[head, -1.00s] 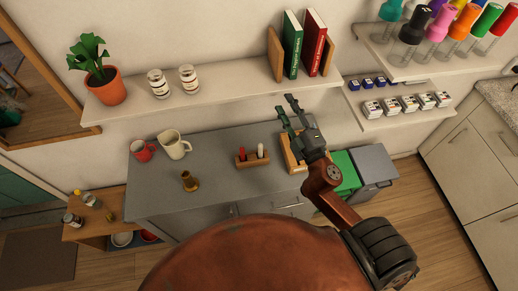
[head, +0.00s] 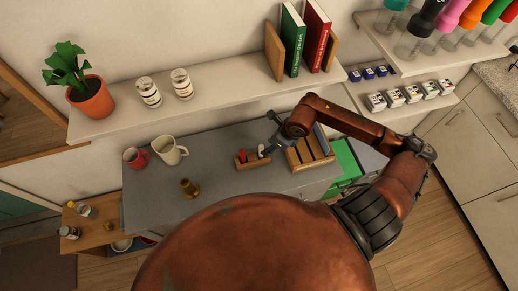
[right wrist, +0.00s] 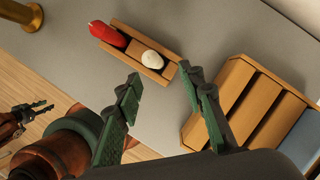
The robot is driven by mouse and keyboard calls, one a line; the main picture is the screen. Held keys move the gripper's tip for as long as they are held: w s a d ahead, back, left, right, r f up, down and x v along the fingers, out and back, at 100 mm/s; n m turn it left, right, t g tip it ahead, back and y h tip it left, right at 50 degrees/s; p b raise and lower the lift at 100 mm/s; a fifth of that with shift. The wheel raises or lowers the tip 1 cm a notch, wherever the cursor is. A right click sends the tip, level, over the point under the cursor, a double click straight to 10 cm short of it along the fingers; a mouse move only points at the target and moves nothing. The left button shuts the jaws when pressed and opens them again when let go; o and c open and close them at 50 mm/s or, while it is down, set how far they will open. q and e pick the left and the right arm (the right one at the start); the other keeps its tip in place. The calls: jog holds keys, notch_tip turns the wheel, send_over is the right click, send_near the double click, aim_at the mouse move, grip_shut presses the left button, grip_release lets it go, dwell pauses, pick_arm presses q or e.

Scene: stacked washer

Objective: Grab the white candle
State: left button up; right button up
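The white candle (head: 261,149) stands in a small wooden holder (head: 252,161) on the grey cabinet top, beside a red candle (head: 240,156). In the right wrist view the white candle (right wrist: 152,59) shows as a round white top, right of the red one (right wrist: 106,34). My right gripper (right wrist: 160,77) is open and empty, its green-padded fingers spread just short of the holder, with the candle beyond the gap between the tips. In the head view it (head: 275,132) is just right of the candle. My left gripper (right wrist: 40,107) shows small at the right wrist view's left, its fingers apart.
A slatted wooden box (head: 309,152) stands close right of the holder. A brass candlestick (head: 189,187), cream jug (head: 170,152) and red mug (head: 136,158) stand to the left. A shelf (head: 210,105) hangs above. The cabinet top between is clear.

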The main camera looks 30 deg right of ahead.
aim_at(261, 150)
jog(key=shift+w+a+f, duration=0.25)
jog(key=shift+w+f, duration=0.2)
jog(key=shift+f, duration=0.4)
jog(key=shift+a+f+p, duration=0.2)
jog(key=shift+f+p, duration=0.05)
jog(key=shift+p, duration=0.05)
jog(key=x, duration=0.2)
jog(key=p+x, duration=0.1)
jog(key=shift+w+a+f, duration=0.2)
jog(key=shift+w+a, duration=0.1)
jog(key=shift+w+f, duration=0.1)
jog(key=shift+f, duration=0.2)
pick_arm(q)
jog(key=shift+w+r, duration=0.25)
jog(key=shift+r, duration=0.6)
pick_arm(e)
grip_shut()
